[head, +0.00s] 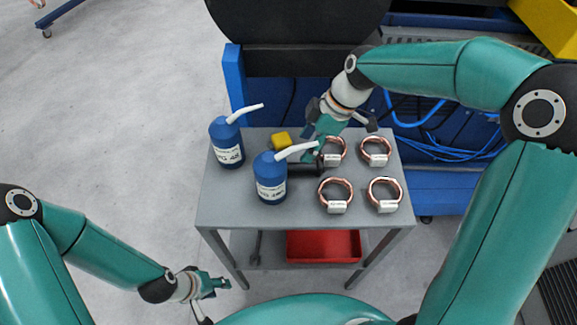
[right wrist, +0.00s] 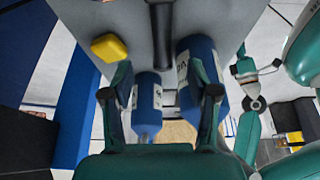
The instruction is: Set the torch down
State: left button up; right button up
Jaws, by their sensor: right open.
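A dark rod-like thing (head: 305,169), which looks like the torch, lies on the grey table behind the front blue bottle. In the right wrist view the dark rod (right wrist: 161,35) lies past the fingertips, with no finger closed around it. My right gripper (head: 342,124) is open above the back of the table. In its own view its two fingers (right wrist: 160,95) stand apart, with nothing held between them. My left gripper (head: 214,283) is low, left of the table and clear of it. It is too small to tell whether its fingers are open.
Two blue bottles with white spouts, one back left (head: 227,142) and one front (head: 270,177), stand on the table (head: 225,200). Several copper coils (head: 335,190) lie at right. A red bin (head: 323,246) is on the lower shelf.

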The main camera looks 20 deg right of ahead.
aim_at(293, 164)
jog(key=x, duration=0.3)
jog(key=shift+a+f, duration=0.15)
jog(key=shift+f, duration=0.2)
jog(key=shift+p+x, duration=0.75)
jog(key=shift+x, duration=1.85)
grip_shut()
